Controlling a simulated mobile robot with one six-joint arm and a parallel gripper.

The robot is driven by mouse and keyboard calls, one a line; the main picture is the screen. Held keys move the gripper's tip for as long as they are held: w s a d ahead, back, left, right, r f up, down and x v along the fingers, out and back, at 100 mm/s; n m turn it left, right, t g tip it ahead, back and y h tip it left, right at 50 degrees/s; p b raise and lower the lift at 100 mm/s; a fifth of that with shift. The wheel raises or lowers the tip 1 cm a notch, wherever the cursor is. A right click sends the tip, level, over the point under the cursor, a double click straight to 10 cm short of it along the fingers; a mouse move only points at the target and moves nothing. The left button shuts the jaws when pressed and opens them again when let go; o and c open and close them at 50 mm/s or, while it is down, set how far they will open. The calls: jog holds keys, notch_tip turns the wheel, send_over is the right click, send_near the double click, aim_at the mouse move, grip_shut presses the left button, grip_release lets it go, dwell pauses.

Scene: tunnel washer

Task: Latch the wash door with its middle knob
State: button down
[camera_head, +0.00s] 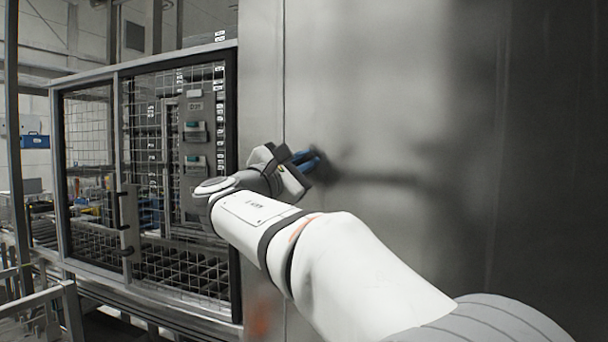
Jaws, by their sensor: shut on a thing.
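The wash door shows as a tall, smooth metal panel (400,90) on the right half of the head view. A dark knob with a blue part (307,158) sits on it, close to the panel's left edge. My gripper (298,166) is at this knob with its jaws shut on it. My arm comes up from the lower right, and the gripper hides part of the knob. The knob's exact turn and whether the door is latched cannot be told from here.
A mesh guard door (150,235) in a metal frame stands to the left, with a dark handle (124,222) on it. Behind the mesh is a control panel (196,130) with labels. A metal railing (40,298) is at the lower left. The panel right of my arm is clear.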

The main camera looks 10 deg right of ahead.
jog(key=m+g+b, duration=0.1)
jog(key=m, duration=0.1)
jog(key=f+m+g, duration=0.1)
jog(key=m, duration=0.2)
jog(key=shift+s+d+b, duration=0.1)
jog(key=shift+d+b, duration=0.1)
jog(key=shift+b, duration=0.2)
jog(key=shift+f+m+g+y+b, duration=0.15)
jog(key=shift+m+g+y, duration=0.25)
jog(key=shift+m, duration=0.85)
jog(key=shift+f+m+g+y+b, duration=0.1)
jog(key=shift+m+g+y+b, duration=0.3)
jog(key=shift+m, duration=0.85)
jog(key=c, duration=1.6)
grip_release()
jog(key=shift+d, duration=0.15)
jog(key=shift+o, duration=0.6)
jog(key=shift+s, duration=0.1)
jog(key=v, duration=0.8)
jog(key=shift+d, duration=0.1)
